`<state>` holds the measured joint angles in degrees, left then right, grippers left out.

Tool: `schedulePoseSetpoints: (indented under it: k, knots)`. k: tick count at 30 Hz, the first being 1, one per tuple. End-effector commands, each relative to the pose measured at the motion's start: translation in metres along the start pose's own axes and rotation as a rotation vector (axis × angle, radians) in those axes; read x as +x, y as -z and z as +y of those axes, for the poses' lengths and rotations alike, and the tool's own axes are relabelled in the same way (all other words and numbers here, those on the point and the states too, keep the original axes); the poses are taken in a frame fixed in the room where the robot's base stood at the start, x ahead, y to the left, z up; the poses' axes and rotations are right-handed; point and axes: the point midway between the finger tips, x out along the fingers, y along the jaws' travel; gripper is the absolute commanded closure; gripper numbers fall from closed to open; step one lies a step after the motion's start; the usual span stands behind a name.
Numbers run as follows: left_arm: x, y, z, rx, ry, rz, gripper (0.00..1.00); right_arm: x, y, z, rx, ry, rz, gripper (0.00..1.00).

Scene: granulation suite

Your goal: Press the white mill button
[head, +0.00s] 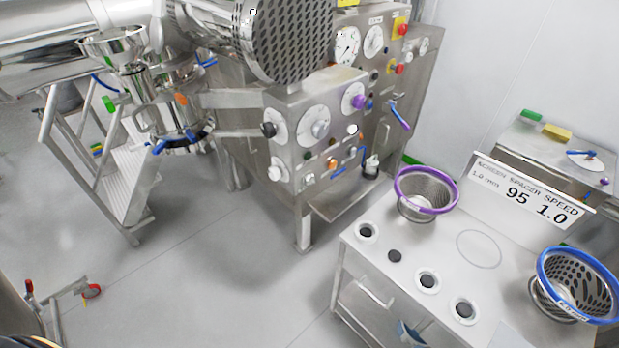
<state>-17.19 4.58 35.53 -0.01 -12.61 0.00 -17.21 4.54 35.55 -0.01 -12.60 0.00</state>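The mill's steel control panel (299,152) stands in the upper middle of the head view. Two white controls show on it: a small round white button (352,129) at the right, below a purple knob (358,102), and a larger white knob (275,174) at the lower left. I cannot tell which one is the mill button. Neither gripper is in view.
A steel table (478,275) at the lower right bears a purple-rimmed screen basket (426,192), a blue-rimmed basket (577,285) and a sign reading 95 and 1.0 (533,192). Steps (128,185) stand left of the mill. The floor (200,260) before it is clear.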

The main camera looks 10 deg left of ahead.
Motion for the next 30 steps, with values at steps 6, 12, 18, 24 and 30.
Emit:
schedulePoseSetpoints:
  k: [6,12,18,24,30]
  knots:
    - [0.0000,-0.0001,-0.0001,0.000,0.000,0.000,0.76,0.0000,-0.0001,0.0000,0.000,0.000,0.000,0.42]
    - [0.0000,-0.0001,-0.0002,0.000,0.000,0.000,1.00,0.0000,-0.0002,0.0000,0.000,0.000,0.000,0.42]
    - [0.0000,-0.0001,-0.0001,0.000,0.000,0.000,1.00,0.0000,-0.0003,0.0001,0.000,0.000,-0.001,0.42]
    - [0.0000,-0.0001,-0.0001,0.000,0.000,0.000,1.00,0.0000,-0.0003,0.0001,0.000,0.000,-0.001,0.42]
    - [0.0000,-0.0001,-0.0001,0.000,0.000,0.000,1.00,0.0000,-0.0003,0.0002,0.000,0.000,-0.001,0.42]
